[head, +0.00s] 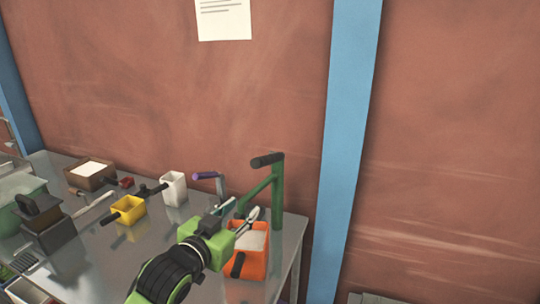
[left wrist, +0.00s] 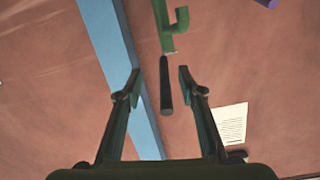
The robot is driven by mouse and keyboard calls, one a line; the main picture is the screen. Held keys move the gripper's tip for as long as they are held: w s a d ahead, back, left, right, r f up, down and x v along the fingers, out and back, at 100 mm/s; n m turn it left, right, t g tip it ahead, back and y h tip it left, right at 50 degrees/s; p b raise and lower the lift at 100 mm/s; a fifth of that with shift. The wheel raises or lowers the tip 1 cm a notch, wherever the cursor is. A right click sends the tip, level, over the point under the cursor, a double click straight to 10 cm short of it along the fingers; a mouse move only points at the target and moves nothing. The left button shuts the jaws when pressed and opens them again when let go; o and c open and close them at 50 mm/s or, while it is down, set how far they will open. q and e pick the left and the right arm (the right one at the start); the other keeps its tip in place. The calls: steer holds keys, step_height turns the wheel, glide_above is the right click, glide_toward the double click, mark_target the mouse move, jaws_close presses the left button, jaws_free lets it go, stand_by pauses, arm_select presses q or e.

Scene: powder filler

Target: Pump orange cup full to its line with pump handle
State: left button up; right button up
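The orange cup (head: 259,265) stands at the table's right end, with pale powder inside and a dark handle at its front. I cannot make out its line. The green pump (head: 277,190) rises behind it, and its black pump handle (head: 267,160) sticks out at the top. My left gripper (head: 242,208) is open and empty, above and beside the cup and below the pump handle. In the left wrist view the pump handle (left wrist: 166,88) shows between the spread fingers (left wrist: 158,74), not visibly touched. My right gripper is not in view.
A smaller pump with a purple handle (head: 205,176) stands left of the green one. A white cup (head: 173,188), a yellow cup (head: 130,209), a brown box (head: 90,175) and dark containers sit farther left. A blue post (head: 347,140) stands by the wall at right.

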arm_select(q)
steer(key=t+h, duration=0.1)
steer(key=h, duration=0.1)
glide_toward(270, 155)
steer(key=v, duration=0.4)
steer(key=shift+m, duration=0.5)
steer(key=p+x, duration=0.4)
steer(key=x, duration=1)
steer(key=shift+w+r+p, duration=0.1)
steer(key=shift+p, duration=0.3)
jaws_close()
